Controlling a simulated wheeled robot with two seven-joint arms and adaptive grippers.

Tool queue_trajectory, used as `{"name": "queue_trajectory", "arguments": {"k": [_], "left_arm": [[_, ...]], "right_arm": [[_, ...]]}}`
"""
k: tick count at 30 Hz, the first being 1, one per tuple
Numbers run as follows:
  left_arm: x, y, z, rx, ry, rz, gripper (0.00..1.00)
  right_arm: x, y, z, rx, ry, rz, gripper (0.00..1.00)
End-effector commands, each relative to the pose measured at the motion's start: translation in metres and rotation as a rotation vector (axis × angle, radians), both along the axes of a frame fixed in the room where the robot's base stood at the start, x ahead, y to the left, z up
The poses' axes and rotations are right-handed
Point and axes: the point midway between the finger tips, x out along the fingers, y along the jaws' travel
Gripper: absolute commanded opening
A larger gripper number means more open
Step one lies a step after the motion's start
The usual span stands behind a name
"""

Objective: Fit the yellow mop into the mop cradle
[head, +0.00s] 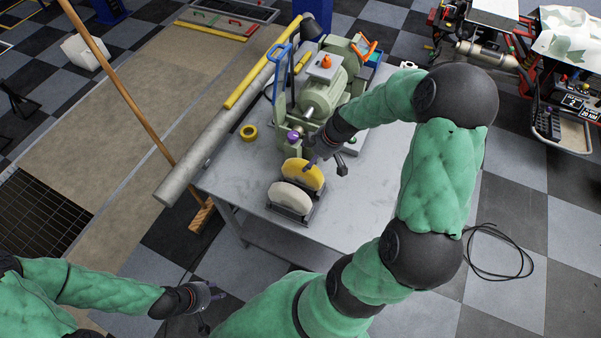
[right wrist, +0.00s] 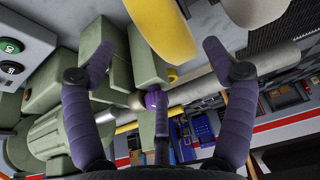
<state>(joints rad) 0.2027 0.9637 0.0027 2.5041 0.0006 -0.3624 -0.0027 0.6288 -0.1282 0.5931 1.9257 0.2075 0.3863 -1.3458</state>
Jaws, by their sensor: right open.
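The yellow mop (head: 304,173) is a thick disc standing on edge on the grey bench, and it also shows at the top of the right wrist view (right wrist: 155,28). A cream mop (head: 289,197) stands in front of it. The dark mop cradle (head: 303,217) sits under the two discs; the yellow mop appears to stand in its rear part, its lower edge hidden. My right gripper (head: 325,163) is open beside the yellow mop, with nothing held between its purple fingers (right wrist: 157,55). My left gripper (head: 210,294) hangs low, away from the bench; its finger opening is unclear.
A green polishing machine (head: 322,95) with a purple-tipped spindle (head: 294,136) stands just behind the mops. A yellow tape roll (head: 249,132) and a long grey pipe (head: 215,140) lie left on the bench (head: 365,215). The bench's front right is clear. A broom leans at left.

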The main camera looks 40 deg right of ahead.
Motion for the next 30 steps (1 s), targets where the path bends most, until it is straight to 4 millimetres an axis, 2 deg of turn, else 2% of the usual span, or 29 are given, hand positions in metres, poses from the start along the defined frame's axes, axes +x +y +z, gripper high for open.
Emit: {"name": "queue_trajectory", "arguments": {"k": [3, 11, 16, 21, 29, 30], "left_arm": [[0.000, 0.000, -0.002, 0.000, 0.000, 0.000, 0.40], [0.000, 0.000, -0.003, 0.000, -0.001, 0.000, 0.40], [0.001, 0.000, -0.002, 0.000, -0.001, 0.000, 0.40], [0.001, 0.000, -0.005, 0.000, -0.001, 0.000, 0.40], [0.001, 0.000, -0.005, 0.000, -0.001, 0.000, 0.40], [0.001, 0.000, -0.005, 0.000, -0.001, 0.000, 0.40]], "right_arm": [[0.006, 0.003, -0.015, 0.000, 0.000, 0.002, 0.84], [0.012, 0.009, -0.030, 0.001, 0.000, 0.003, 0.84], [0.020, 0.021, -0.050, 0.000, 0.001, 0.004, 0.84], [0.027, 0.023, -0.067, 0.000, 0.000, 0.001, 0.84], [0.028, 0.023, -0.068, -0.002, -0.001, 0.000, 0.84], [0.028, 0.023, -0.068, -0.002, -0.001, 0.000, 0.81]]}}
